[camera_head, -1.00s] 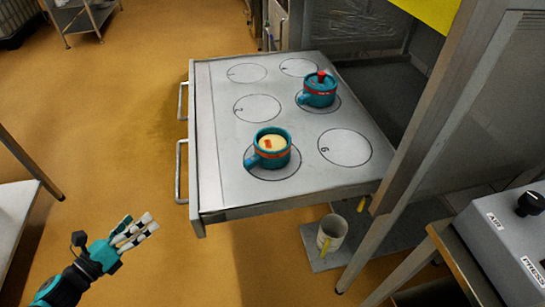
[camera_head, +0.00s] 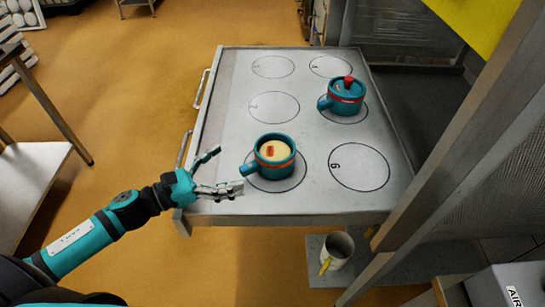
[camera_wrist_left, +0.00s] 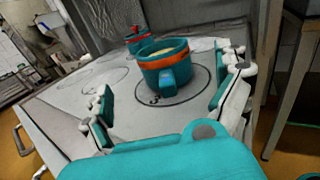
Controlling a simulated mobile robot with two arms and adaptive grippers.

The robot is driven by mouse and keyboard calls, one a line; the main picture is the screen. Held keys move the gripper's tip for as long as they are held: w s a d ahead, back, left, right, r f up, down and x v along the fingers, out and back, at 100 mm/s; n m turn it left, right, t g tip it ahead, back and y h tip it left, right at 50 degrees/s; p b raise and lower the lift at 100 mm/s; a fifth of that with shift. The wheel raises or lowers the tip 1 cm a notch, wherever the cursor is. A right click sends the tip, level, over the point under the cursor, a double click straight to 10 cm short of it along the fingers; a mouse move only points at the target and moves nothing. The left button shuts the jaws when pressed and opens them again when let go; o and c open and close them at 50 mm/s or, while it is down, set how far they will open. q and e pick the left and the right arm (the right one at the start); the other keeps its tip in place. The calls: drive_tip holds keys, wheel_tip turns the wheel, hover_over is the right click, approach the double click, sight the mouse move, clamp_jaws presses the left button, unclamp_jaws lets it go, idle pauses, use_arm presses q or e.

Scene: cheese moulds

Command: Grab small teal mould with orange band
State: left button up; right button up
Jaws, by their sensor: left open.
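A teal mould (camera_head: 273,163) with an orange band and a stub handle stands upright on the front-left marked circle of the metal table. It is open on top and holds something pale yellow with a small red mark. In the left wrist view the mould (camera_wrist_left: 175,75) is ahead, its handle facing me. A second teal mould (camera_head: 343,99), with a red-knobbed lid and a red band, stands behind it to the right. My left gripper (camera_head: 228,169) is open and empty at the table's left edge, fingers spread toward the front mould's handle, apart from it. My right gripper is not in view.
The metal table (camera_head: 225,110) has several marked circles, the others empty. A sloping metal post (camera_head: 450,150) stands along its right side. A pale mug-like pot (camera_head: 337,250) sits on a low plate below the front edge.

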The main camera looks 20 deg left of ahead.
sight(257, 155)
use_arm(q)
drive_tip(key=p+x, duration=0.1)
drive_tip(key=x, duration=0.3)
drive_tip(key=shift+r, duration=0.1)
drive_tip(key=shift+w+d, duration=0.35)
drive_tip(key=p+x, duration=0.2)
drive_tip(key=x, duration=0.2)
drive_tip(key=shift+w+d, duration=0.15)
drive_tip(key=shift+d, duration=0.05)
drive_tip(key=shift+w+d, duration=0.2)
drive_tip(key=shift+f, duration=0.25)
drive_tip(key=c, duration=0.9)
drive_tip(key=shift+c, duration=0.7)
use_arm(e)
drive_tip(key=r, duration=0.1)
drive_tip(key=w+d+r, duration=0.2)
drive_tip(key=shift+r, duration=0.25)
use_arm(q)
drive_tip(key=shift+r, duration=0.15)
